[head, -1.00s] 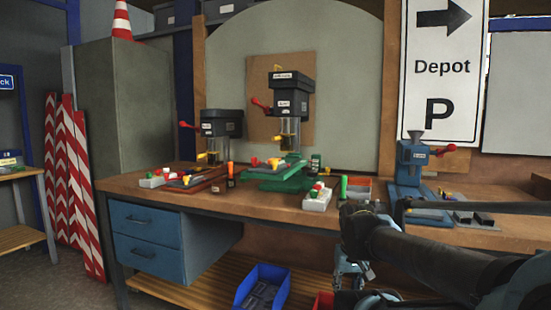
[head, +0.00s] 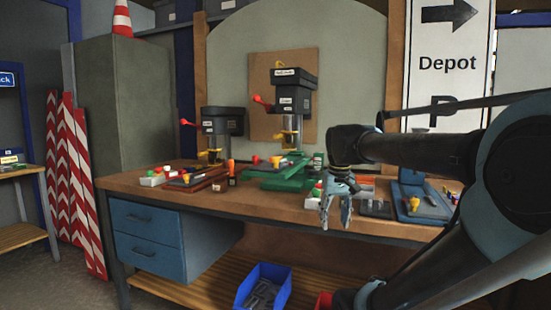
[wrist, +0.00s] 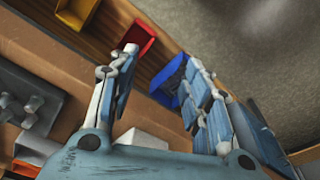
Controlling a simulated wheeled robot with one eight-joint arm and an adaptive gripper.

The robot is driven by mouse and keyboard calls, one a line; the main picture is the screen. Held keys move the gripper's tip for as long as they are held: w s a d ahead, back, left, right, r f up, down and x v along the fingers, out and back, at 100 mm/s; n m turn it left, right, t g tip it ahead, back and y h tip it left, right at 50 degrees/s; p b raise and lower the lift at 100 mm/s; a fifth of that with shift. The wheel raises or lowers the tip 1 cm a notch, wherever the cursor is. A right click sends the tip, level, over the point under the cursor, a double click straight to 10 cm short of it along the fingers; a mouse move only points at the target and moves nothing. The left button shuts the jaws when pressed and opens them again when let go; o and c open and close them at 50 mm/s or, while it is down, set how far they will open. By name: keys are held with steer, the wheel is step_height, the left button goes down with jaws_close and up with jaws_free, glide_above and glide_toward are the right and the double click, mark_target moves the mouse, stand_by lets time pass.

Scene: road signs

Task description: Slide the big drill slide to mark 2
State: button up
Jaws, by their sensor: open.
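The big drill (head: 290,95) is the taller black-headed drill press near the middle of the workbench, on a green base (head: 285,180). A green slide part with small yellow and red knobs (head: 275,161) sits at this base; its marks are too small to read. My gripper (head: 336,212) is open and empty, pointing down at the bench's front edge, right of and nearer than the big drill. In the wrist view my gripper (wrist: 160,75) looks down past the bench edge, with nothing between its fingers. The big drill is not seen there.
A smaller drill (head: 222,125) on a reddish base stands left of the big drill. A white bin (head: 315,192) and blue machine (head: 412,185) stand right, partly behind my arm. A blue bin (head: 262,288) and red bin (head: 324,300) are below. The floor in front is clear.

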steer(key=w+a+r+n+g, duration=0.1)
steer(key=w+a+r, duration=0.55)
steer(key=r, duration=0.45)
steer(key=w+a+r+n, duration=0.1)
steer(key=w+a+r, duration=0.6)
steer(key=r, duration=0.4)
steer(key=w+a+r+n+g, duration=0.15)
steer(key=w+a+r, duration=0.35)
steer(key=w+r, duration=0.5)
steer(key=shift+t, duration=0.45)
steer(key=f, duration=0.5)
steer(key=s+f, duration=0.1)
steer(key=f, duration=1)
steer(key=shift+s+f, duration=0.15)
steer(key=shift+s, duration=0.1)
